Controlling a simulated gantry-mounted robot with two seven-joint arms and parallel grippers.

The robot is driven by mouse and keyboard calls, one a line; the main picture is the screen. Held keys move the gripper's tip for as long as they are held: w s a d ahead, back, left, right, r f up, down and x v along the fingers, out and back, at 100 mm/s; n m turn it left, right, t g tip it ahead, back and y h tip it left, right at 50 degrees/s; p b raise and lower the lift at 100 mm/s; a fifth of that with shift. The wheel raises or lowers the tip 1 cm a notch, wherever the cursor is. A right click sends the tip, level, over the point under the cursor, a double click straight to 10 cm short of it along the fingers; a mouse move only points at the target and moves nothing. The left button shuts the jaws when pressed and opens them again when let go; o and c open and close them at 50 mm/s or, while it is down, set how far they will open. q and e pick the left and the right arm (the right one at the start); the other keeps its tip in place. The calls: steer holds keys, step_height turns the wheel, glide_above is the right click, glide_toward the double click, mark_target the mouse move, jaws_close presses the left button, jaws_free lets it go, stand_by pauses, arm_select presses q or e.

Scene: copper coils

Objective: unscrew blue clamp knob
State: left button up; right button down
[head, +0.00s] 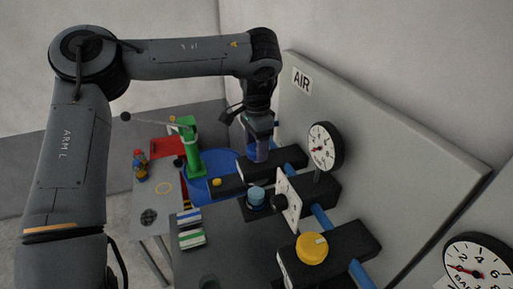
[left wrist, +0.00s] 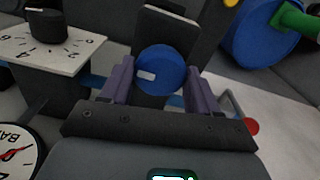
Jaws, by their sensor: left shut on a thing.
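The blue clamp knob (left wrist: 160,72) is round with a white mark on its face, and shows in the left wrist view in front of a black block. My left gripper (left wrist: 158,84) has its two purple fingers on either side of the knob and is shut on it. In the head view my left gripper (head: 257,152) points down at the black clamp block (head: 290,158) near the panel, and the fingers hide the knob there. My right gripper is not in view.
A round gauge (head: 324,147) stands by the panel (head: 370,130). A green stand (head: 191,155) on a blue round base (head: 222,166) is left of my gripper.

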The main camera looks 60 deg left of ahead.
arm_select(q)
steer(key=shift+n, duration=0.3)
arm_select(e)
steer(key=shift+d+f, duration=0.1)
arm_select(q)
steer(key=o, duration=1.1)
steer(key=shift+c, duration=0.2)
arm_select(e)
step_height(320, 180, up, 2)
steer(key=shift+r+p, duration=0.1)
steer(key=shift+p, duration=0.9)
arm_select(q)
step_height(320, 180, up, 11)
